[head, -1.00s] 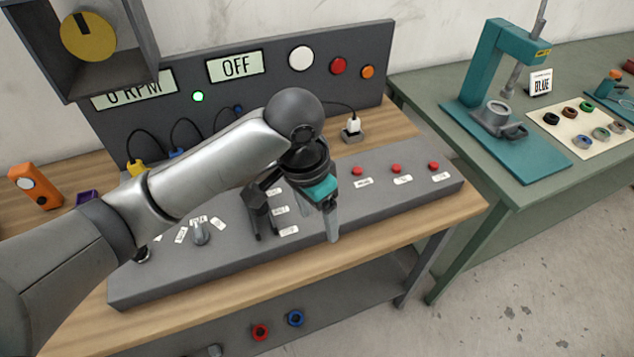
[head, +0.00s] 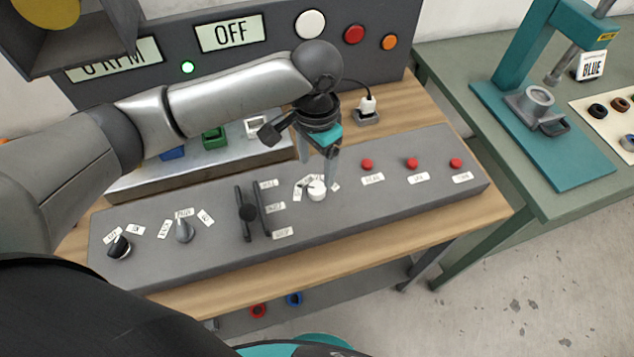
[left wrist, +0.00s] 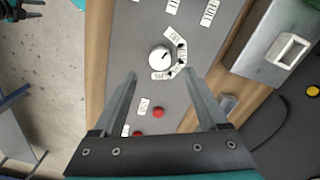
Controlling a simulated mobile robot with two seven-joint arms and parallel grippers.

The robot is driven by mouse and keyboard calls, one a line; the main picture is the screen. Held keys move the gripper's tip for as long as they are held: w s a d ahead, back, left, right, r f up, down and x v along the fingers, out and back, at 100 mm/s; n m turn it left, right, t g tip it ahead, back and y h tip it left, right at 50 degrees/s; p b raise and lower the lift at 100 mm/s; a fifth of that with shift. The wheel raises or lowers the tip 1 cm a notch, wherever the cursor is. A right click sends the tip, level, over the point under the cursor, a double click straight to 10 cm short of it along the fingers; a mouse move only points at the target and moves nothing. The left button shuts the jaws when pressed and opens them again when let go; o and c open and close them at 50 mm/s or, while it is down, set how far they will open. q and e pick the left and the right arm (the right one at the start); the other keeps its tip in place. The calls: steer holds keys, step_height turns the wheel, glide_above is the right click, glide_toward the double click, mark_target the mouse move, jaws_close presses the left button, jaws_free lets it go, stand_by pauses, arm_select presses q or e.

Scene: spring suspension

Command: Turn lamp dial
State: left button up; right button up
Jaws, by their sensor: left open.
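A small white round dial (head: 317,190) stands on the sloped grey control panel (head: 350,210), ringed by small white labels. It also shows in the left wrist view, where the dial (left wrist: 159,58) has a dark pointer mark. My left gripper (head: 317,168) is open and empty, fingers pointing down just above and behind the white dial. In the left wrist view the dial lies just beyond the gap between the fingertips (left wrist: 160,76), apart from them. A dark, teal-edged part at the top left corner there may be my right gripper; its jaws are unclear.
Left on the panel are a slider (head: 248,212), a grey knob (head: 184,230) and a black knob (head: 120,247). Several red buttons (head: 412,163) lie to the right. The upright board behind reads OFF (head: 228,35). A green bench (head: 480,150) with a teal press stands right.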

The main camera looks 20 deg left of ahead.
mark_target(316, 187)
arm_select(q)
step_height(316, 187, down, 6)
steer(key=shift+f+b, duration=0.1)
steer(key=shift+b, duration=0.3)
steer(key=shift+f, duration=0.45)
arm_select(e)
steer(key=shift+w+a+f, duration=0.1)
steer(key=shift+w+f, duration=0.2)
steer(key=shift+w, duration=0.2)
steer(key=shift+w+f, duration=0.25)
steer(key=shift+w, duration=0.25)
steer(key=shift+s, duration=0.1)
arm_select(q)
steer(key=shift+c, duration=0.6)
jaws_close()
arm_select(e)
steer(key=shift+s, duration=0.15)
